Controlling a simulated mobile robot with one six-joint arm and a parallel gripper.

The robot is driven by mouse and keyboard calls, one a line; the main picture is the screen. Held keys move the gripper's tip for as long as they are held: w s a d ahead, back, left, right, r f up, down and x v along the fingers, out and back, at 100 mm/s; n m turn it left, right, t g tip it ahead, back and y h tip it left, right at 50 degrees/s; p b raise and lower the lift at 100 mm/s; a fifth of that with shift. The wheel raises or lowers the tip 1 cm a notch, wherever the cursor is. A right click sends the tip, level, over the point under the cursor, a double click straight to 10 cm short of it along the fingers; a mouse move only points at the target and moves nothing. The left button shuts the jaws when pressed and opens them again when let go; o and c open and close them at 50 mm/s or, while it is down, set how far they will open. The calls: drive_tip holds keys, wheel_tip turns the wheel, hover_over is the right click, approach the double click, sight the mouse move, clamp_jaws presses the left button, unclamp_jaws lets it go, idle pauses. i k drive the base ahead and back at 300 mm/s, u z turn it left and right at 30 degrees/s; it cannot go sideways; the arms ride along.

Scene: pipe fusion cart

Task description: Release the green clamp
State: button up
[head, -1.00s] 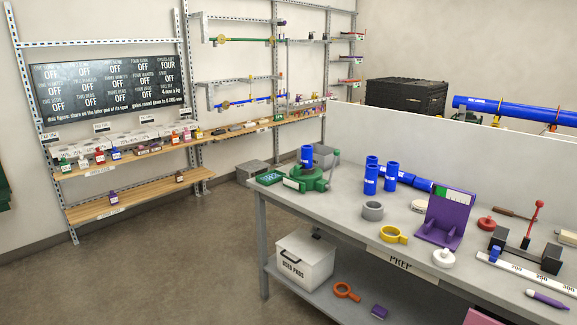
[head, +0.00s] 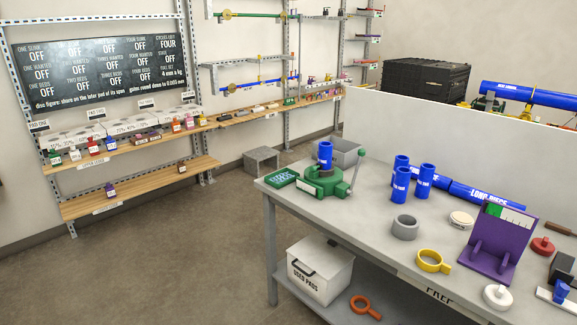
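The green clamp (head: 322,184) sits near the left end of the grey workbench (head: 375,222). A short blue pipe piece (head: 325,155) stands upright in it. The clamp's lever (head: 357,171) is on its right side, slanting up to a green knob. I cannot tell from here whether the jaws are tight on the pipe. My gripper is not in view.
A green tray (head: 283,178) lies left of the clamp. Several blue pipes (head: 425,178), a grey ring (head: 405,228), a yellow ring (head: 433,261) and a purple stand (head: 494,243) are to the right. The floor (head: 200,270) left of the bench is clear.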

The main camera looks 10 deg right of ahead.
sight(313, 168)
drive_tip(key=u, duration=0.45)
drive_tip(key=i, duration=0.55)
drive_tip(key=u, duration=0.75)
drive_tip(key=i, duration=0.55)
drive_tip(key=u, duration=0.3)
